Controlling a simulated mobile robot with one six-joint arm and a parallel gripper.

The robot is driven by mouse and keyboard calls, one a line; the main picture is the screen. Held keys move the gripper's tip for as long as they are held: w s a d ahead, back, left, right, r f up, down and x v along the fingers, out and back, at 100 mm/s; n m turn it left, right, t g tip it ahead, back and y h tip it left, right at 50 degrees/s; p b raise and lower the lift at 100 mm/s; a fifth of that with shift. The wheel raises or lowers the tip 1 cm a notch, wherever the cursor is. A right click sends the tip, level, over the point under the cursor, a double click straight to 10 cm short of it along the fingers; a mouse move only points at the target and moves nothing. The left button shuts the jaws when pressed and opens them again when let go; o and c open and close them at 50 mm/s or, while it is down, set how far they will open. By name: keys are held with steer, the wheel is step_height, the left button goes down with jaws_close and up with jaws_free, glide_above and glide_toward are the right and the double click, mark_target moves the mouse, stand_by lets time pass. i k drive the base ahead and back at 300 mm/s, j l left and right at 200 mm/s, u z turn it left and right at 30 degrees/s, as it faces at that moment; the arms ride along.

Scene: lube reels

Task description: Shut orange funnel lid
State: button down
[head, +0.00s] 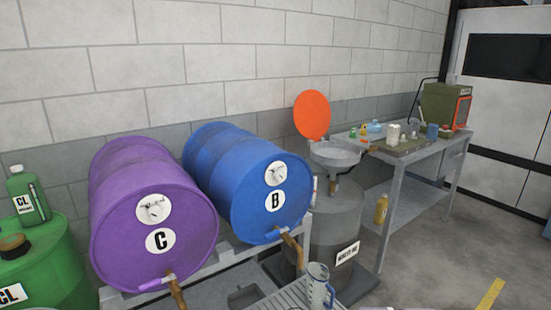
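The orange funnel lid (312,115) is a round disc standing open, nearly upright, at the back of the grey funnel (335,156). The funnel's wide mouth is uncovered. The funnel sits on top of a grey drum (337,215) with a white label. My gripper is not visible in the head view.
A purple barrel C (155,215) and a blue barrel B (245,185) lie on a rack left of the funnel. A clear jug (318,285) stands on a grate in front. A metal workbench (412,170) with several small items stands right. Floor is clear at the lower right.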

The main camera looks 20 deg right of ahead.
mark_target(312, 111)
steer(key=i+l+z, duration=0.2)
steer(key=l+z, duration=0.25)
steer(key=i+l+z, duration=0.3)
steer(key=l+z, duration=0.2)
steer(key=l, duration=0.15)
steer(key=i+l+z, duration=0.65)
steer(key=i+z, duration=0.25)
steer(key=k, duration=0.1)
